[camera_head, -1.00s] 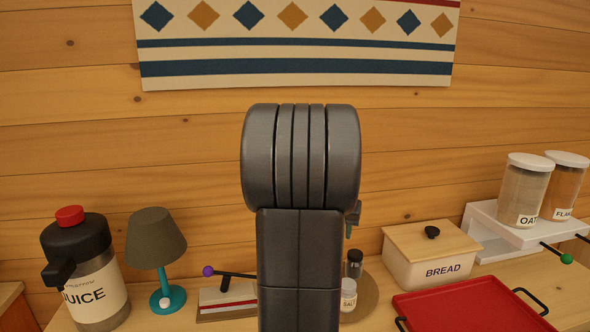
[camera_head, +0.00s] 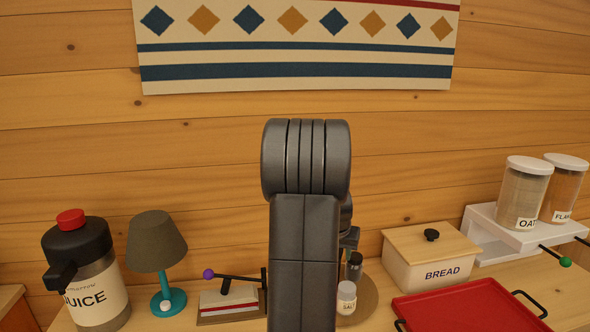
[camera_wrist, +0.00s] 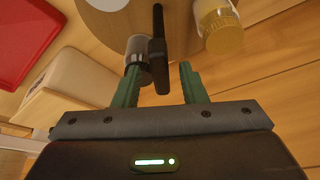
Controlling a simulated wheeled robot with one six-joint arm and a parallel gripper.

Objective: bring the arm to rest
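My gripper (camera_wrist: 160,82) shows in the wrist view with its two green fingers apart. In the head view my dark grey arm stands upright in the middle and hides most of the gripper. A glass shaker with a dark cap (camera_wrist: 138,62) appears beyond the left finger in the wrist view. A dark narrow bar (camera_wrist: 158,40) appears beyond the gap between the fingers; I cannot tell what it is or how near it is. I see nothing clearly gripped.
Two shakers, one a salt shaker (camera_head: 346,298), stand on a round board (camera_head: 369,299) right of my arm. A bread box (camera_head: 415,262) and red tray (camera_head: 470,312) lie farther right. A purple-knobbed lever device (camera_head: 228,301), lamp (camera_head: 157,243) and juice jug (camera_head: 95,290) stand left.

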